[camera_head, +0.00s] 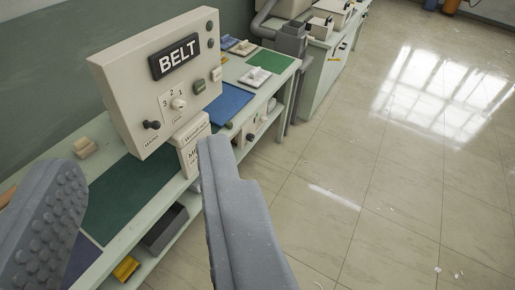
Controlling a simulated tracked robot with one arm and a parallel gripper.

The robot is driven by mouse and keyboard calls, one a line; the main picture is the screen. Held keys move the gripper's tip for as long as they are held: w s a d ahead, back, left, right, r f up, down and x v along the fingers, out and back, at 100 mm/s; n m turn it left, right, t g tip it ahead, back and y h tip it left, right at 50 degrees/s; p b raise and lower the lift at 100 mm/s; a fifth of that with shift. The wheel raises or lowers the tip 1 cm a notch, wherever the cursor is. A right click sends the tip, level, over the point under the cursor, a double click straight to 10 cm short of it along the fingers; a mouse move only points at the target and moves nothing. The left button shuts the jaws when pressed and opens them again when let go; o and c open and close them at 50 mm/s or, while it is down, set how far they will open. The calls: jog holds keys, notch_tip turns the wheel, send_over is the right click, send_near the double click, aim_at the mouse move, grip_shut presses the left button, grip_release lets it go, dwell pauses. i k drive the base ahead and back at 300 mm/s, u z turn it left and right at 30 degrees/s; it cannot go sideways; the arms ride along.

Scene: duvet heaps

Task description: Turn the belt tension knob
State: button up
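A beige control box (130,75) with a black BELT sign (178,57) stands upright on the bench. A small white knob (178,103) sits on its front, with the numbers 3, 2 and 1 around it. The small label under the knob is too blurred to read. My gripper (138,162) is open and empty, its two grey fingers wide apart in the foreground. The left finger has a studded inner pad. The fingers appear nearer to me than the box, and neither visibly touches the knob.
A black mains switch (152,125) is at the box's lower left; green (200,86) and white buttons (216,74) are at its right. A labelled white block (191,135) stands beside it. The bench (290,78) carries coloured mats.

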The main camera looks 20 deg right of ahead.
aim_at(250, 137)
jog(key=z, duration=1.2)
jog(key=i, duration=2.3)
jog(key=u, duration=0.45)
